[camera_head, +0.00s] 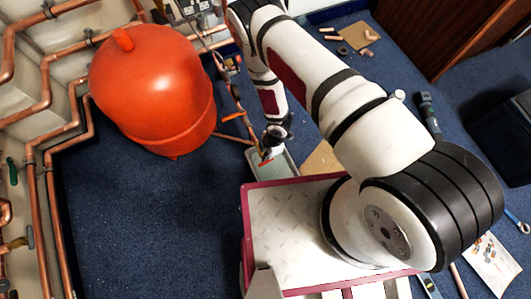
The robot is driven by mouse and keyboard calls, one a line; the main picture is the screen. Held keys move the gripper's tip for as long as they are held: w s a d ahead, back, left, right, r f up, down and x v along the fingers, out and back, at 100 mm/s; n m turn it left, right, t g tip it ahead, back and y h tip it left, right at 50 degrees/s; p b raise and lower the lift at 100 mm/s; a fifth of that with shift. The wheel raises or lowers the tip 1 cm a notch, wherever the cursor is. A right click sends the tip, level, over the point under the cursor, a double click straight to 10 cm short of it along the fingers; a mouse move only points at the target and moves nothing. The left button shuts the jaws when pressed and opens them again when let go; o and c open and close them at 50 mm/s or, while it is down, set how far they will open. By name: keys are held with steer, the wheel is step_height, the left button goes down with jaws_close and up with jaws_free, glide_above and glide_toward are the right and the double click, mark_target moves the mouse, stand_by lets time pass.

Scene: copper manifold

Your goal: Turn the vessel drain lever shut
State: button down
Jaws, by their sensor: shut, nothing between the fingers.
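The large orange-red vessel (152,88) stands at the upper left beside the wall. Copper pipework with small fittings runs just to its right. A small orange lever-like piece (233,116) lies along that pipework. A small red piece (265,162) shows right at the tip of my gripper; I cannot tell whether it is a lever or whether they touch. My gripper (270,151) points down to the right of the vessel, small in view and shut, with nothing seen held. Which piece is the drain lever is not clear.
Copper pipes (38,190) line the left wall. A grey tray (284,163) lies on the floor by my gripper. Loose fittings lie on a board (359,34) at the back. Blue carpet (150,225) is clear in front of the vessel.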

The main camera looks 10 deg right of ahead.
steer(key=shift+w+d+f, duration=0.15)
steer(key=shift+d+f, duration=0.05)
steer(key=shift+d, duration=0.25)
stand_by(0.3)
steer(key=shift+r, duration=0.1)
stand_by(1.2)
steer(key=shift+r+p, duration=0.6)
steer(key=shift+r, duration=0.25)
